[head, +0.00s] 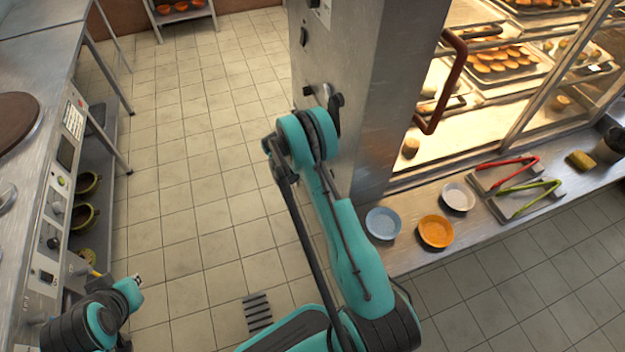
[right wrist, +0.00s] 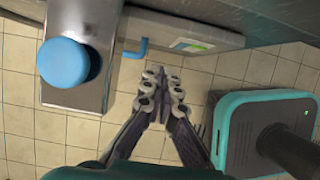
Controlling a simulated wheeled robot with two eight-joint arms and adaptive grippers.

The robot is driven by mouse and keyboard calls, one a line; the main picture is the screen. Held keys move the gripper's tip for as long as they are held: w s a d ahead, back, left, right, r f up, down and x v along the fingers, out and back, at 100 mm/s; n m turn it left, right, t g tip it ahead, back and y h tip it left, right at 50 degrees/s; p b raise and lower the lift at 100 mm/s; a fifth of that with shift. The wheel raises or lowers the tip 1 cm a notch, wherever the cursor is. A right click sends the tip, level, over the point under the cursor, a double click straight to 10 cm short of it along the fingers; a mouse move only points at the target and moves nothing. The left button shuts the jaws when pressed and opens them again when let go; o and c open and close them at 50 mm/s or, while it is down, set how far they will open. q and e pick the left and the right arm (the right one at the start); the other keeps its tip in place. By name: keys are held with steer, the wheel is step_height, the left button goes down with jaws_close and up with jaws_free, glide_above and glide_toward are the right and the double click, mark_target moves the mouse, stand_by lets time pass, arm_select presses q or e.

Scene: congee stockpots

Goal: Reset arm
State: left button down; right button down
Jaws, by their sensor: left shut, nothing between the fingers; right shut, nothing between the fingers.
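My left gripper (head: 136,281) is a small part at the lower left of the head view, beside the counter front. It is shut and holds nothing, though little of its fingers shows. My right arm is bent, its teal elbow raised in front of the steel cabinet in the head view. My right gripper is out of sight there. In the right wrist view my right gripper (right wrist: 164,78) is shut, its fingertips together and empty above the tiled floor.
A steel counter (head: 30,70) lines the left. Tiled floor between is clear.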

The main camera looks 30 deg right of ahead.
steer(key=p+v, duration=0.2)
steer(key=v, duration=0.5)
steer(key=s+a+r+m+t+y, duration=0.1)
steer(key=s+a+r+m+t, duration=0.2)
steer(key=r, duration=0.9)
steer(key=s+a+r+m+t+y, duration=0.1)
steer(key=s+a+r+m, duration=0.3)
steer(key=r, duration=0.7)
steer(key=s+a+r+m+t+y, duration=0.1)
steer(key=s+a+r+m+t, duration=0.1)
steer(key=s, duration=0.6)
steer(key=s+a+r+m+t+y, duration=0.1)
steer(key=s+a+r+m+t, duration=0.1)
steer(key=s+a+r+m, duration=0.2)
steer(key=s+a+m, duration=0.2)
steer(key=s+a, duration=0.1)
steer(key=s, duration=0.1)
steer(key=shift+r, duration=0.2)
steer(key=shift+s+d, duration=0.1)
steer(key=shift+s, duration=0.05)
